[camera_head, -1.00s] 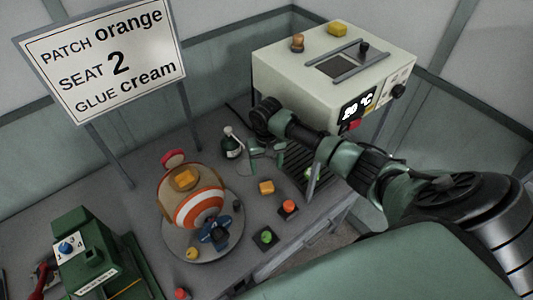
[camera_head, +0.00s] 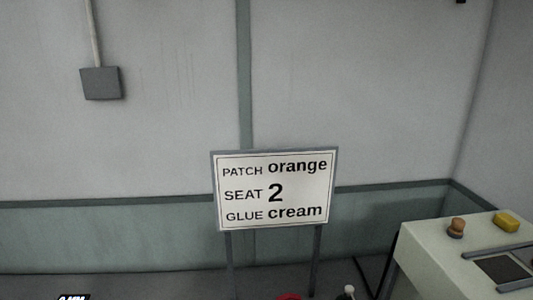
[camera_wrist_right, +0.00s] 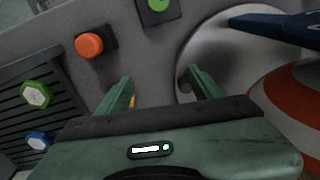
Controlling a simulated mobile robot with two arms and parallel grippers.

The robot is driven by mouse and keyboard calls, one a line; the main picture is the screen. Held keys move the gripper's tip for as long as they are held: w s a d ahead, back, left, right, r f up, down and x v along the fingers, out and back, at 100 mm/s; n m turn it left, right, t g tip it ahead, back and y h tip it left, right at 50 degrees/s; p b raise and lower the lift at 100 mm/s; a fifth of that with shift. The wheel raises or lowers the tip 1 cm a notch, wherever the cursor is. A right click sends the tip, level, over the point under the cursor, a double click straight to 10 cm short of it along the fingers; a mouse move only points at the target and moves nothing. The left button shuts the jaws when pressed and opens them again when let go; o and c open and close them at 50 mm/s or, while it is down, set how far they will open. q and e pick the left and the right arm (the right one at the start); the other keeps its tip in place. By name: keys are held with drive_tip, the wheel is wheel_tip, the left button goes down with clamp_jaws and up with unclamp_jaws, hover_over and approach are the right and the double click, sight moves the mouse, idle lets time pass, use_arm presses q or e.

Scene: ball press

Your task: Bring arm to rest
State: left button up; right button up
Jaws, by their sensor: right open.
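My right gripper (camera_wrist_right: 160,88) shows in the right wrist view with its two green fingers spread apart and nothing between them. It is above the grey bench top (camera_wrist_right: 150,65). The orange-and-white striped ball (camera_wrist_right: 285,95) is right of the fingers, cut off by the frame edge. It is by a round grey plate (camera_wrist_right: 215,45), with a dark blue part (camera_wrist_right: 275,25) above it. A sliver of something yellow (camera_wrist_right: 133,101) shows beside the left finger, mostly hidden. No arm or gripper shows in the head view, and my left gripper is out of sight.
The sign (camera_head: 275,190) reads patch orange, seat 2, glue cream. A pale machine (camera_head: 450,255) stands at the lower right. An orange button (camera_wrist_right: 90,45), a green button (camera_wrist_right: 157,4), a green hexagonal piece (camera_wrist_right: 35,94) and a blue one (camera_wrist_right: 38,140) lie left of or above my right gripper.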

drive_tip(key=s+a+r+n+t, duration=0.2)
drive_tip(key=s+a, duration=0.4)
drive_tip(key=s, duration=0.4)
drive_tip(key=s+d+r+t, duration=0.1)
drive_tip(key=s+d+r, duration=0.2)
drive_tip(key=s+r, duration=0.5)
wheel_tip(320, 180, down, 36)
drive_tip(key=s+g+b, duration=0.1)
drive_tip(key=s+b, duration=0.2)
drive_tip(key=b, duration=0.5)
drive_tip(key=s+d+f+b, duration=0.1)
drive_tip(key=s+f+b, duration=0.2)
drive_tip(key=s+f, duration=0.5)
drive_tip(key=s+d+f+g+b, duration=0.1)
drive_tip(key=s+f+b, duration=0.2)
drive_tip(key=s+f, duration=0.5)
wheel_tip(320, 180, down, 6)
drive_tip(key=shift+s+d+f+n+g+h, duration=0.1)
drive_tip(key=shift+s+d+n+g+h, duration=0.1)
drive_tip(key=shift+d+n+g+h, duration=0.15)
